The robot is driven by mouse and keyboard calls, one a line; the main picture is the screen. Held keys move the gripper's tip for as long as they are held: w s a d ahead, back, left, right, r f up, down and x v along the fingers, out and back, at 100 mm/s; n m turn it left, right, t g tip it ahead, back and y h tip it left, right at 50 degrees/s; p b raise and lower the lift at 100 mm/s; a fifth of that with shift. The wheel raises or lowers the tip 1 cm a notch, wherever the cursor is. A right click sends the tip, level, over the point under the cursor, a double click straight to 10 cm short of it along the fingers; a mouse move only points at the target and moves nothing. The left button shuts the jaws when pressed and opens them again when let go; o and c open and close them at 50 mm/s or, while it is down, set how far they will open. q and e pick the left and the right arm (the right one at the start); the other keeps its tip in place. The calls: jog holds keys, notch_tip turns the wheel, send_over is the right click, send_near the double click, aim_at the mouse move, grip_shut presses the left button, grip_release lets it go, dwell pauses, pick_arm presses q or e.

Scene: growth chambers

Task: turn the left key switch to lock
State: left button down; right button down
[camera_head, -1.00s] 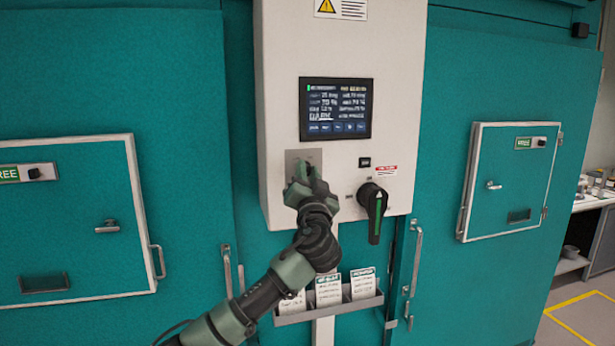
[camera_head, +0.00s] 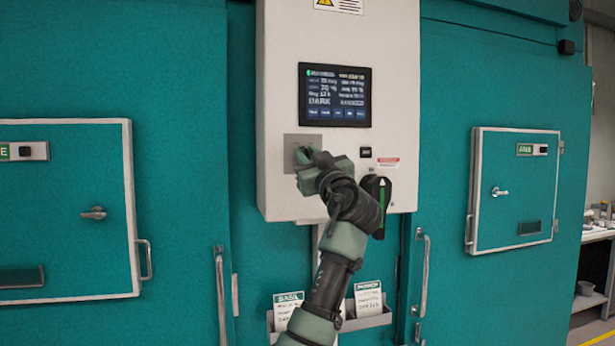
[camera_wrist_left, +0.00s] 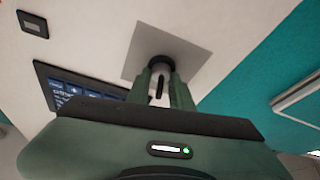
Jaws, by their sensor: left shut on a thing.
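The key switch plate (camera_head: 291,141) is a grey square on the white control box, left of and below the screen. My left gripper (camera_head: 304,157) is at this plate and hides most of the switch in the head view. In the left wrist view the switch (camera_wrist_left: 160,64) shows as a round light and dark piece on the grey plate (camera_wrist_left: 136,62). The fingers of the left gripper (camera_wrist_left: 161,85) are shut on the key, seen between them. The key's exact angle is hard to read. My right gripper is not in view.
The white control box (camera_head: 385,50) carries a dark screen (camera_head: 335,95) and a black rotary handle (camera_head: 378,186) with a green mark, close beside my left wrist. A card holder (camera_head: 367,322) hangs below. Teal chamber doors (camera_head: 60,220) with handles stand on both sides.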

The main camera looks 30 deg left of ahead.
pick_arm(q)
jog(key=shift+n+g, duration=0.5)
jog(key=shift+n, duration=0.5)
jog(key=shift+n+g+y+b, duration=0.35)
jog(key=shift+n+g, duration=0.25)
jog(key=shift+n, duration=0.6)
jog(key=shift+r+n, duration=0.1)
jog(key=shift+n, duration=0.2)
jog(key=c, duration=1.6)
grip_release()
jog(key=shift+d, duration=0.1)
